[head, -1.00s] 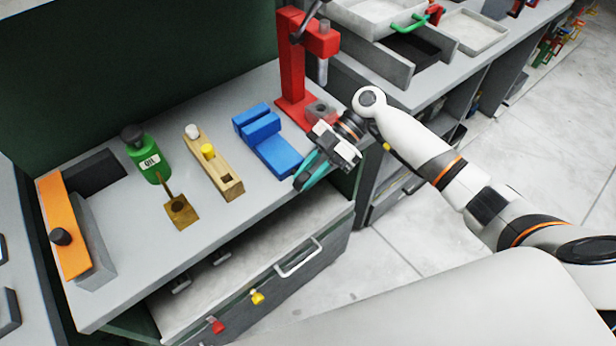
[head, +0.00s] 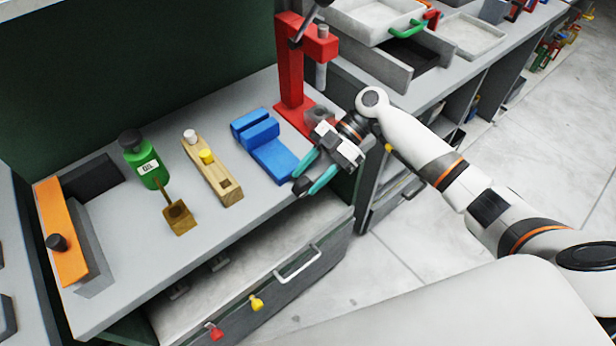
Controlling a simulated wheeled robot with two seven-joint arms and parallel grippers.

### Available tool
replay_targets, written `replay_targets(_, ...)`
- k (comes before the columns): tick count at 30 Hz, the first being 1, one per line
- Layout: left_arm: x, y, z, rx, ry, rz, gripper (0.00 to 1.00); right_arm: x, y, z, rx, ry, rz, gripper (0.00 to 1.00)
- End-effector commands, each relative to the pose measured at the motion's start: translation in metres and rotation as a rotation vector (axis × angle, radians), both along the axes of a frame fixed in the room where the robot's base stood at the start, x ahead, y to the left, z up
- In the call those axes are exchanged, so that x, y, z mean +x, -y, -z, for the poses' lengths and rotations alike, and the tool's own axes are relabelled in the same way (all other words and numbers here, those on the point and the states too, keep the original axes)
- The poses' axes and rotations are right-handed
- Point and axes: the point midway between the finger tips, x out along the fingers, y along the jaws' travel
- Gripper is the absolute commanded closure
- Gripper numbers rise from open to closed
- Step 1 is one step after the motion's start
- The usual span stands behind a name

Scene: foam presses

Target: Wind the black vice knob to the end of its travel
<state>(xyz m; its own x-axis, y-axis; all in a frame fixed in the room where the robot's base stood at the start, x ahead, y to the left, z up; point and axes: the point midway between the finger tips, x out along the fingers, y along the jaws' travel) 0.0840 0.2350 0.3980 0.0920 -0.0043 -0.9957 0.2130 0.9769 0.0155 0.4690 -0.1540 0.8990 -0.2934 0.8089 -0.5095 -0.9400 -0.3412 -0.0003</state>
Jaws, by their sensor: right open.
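The blue vice (head: 268,150) sits on the grey workbench near its front right edge. Its black knob (head: 301,187) shows at the front end of the vice, by the bench's edge. My right gripper (head: 309,177) has teal fingers. They are apart, pointing down and left, with the tips close to the knob on either side of it. I cannot tell whether a finger touches the knob. The screw behind the knob is hidden. My left gripper is out of view.
A red press (head: 290,75) stands behind the vice. A wooden plane (head: 212,172), a green oil can (head: 145,160), a brass-coloured box (head: 178,217) and an orange-topped tool (head: 62,235) are to the left. An open drawer (head: 250,285) is below the bench.

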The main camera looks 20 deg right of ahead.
Motion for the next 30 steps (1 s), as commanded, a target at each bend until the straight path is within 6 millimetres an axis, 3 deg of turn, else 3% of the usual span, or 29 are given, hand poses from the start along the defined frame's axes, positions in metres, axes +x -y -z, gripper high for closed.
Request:
replay_targets(9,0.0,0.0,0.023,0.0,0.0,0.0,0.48,0.02,0.054,-0.03,0.0,0.003,0.003,0.56)
replay_targets(15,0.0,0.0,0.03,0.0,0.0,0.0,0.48,0.029,0.08,-0.048,0.0,0.002,0.003,0.56)
replay_targets(30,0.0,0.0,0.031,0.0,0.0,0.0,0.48,0.032,0.089,-0.056,0.0,0.0,0.001,0.56)
